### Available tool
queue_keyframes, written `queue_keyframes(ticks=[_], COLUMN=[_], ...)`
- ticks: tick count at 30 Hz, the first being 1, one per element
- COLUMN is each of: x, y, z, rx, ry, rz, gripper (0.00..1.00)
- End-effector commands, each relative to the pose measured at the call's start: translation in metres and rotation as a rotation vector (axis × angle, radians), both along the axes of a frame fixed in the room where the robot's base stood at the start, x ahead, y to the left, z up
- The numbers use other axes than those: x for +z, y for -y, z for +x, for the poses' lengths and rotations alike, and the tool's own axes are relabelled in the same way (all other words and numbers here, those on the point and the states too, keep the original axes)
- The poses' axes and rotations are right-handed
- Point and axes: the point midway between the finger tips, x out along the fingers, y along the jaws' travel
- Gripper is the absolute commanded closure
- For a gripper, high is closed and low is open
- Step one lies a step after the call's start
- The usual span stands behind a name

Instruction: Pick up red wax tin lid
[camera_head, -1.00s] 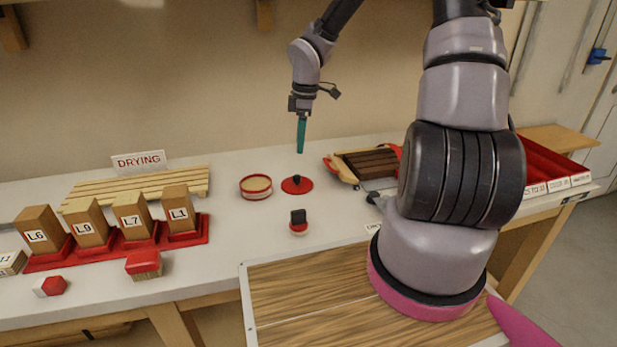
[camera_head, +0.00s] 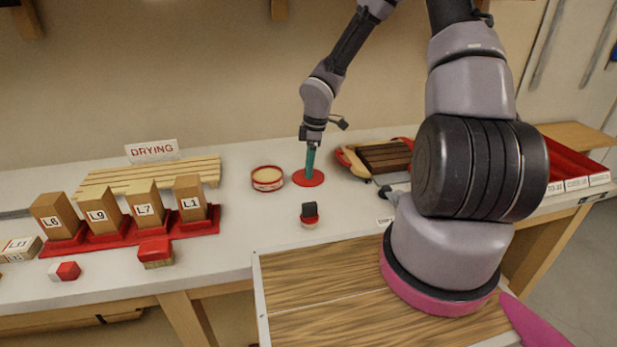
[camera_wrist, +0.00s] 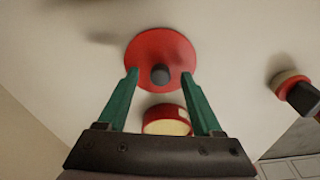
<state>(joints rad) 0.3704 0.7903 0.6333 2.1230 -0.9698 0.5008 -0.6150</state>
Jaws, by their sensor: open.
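The red wax tin lid (camera_head: 299,180) lies flat on the white bench, right of the open round tin (camera_head: 267,178). In the wrist view the lid (camera_wrist: 141,57) is a red disc with a dark knob (camera_wrist: 160,75) at its middle. My gripper (camera_head: 310,170) points down over the lid and hides its knob in the head view. In the wrist view my gripper (camera_wrist: 161,74) is open, its two green fingers on either side of the knob with nothing between them held. The tin (camera_wrist: 165,113) shows between the fingers, nearer the palm. Whether the fingertips touch the lid cannot be told.
A small red-and-black brush-like item (camera_head: 310,214) stands in front of the lid. Labelled blocks in a red rack (camera_head: 205,222) stand left, before the drying slats (camera_head: 150,175). Bare bench lies between rack and brush.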

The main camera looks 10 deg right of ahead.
Motion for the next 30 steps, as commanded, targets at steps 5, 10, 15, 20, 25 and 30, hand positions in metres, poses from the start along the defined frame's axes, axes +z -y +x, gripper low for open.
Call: queue_keyframes(ticks=[5, 10, 15, 20, 25, 30], x=[-0.001, -0.001, -0.001, 0.0, 0.015, 0.05], y=[0.0, 0.0, 0.0, 0.0, 0.001, 0.001], z=[0.0, 0.0, 0.0, 0.0, 0.001, 0.002], rx=[0.001, 0.0, 0.0, 0.0, -0.003, -0.003], ry=[0.001, 0.001, 0.001, 0.001, 0.005, 0.006], rz=[0.0, 0.0, 0.0, 0.0, -0.001, -0.001], gripper=[0.33, 0.79, 1.0, 1.0, 1.0, 1.0])
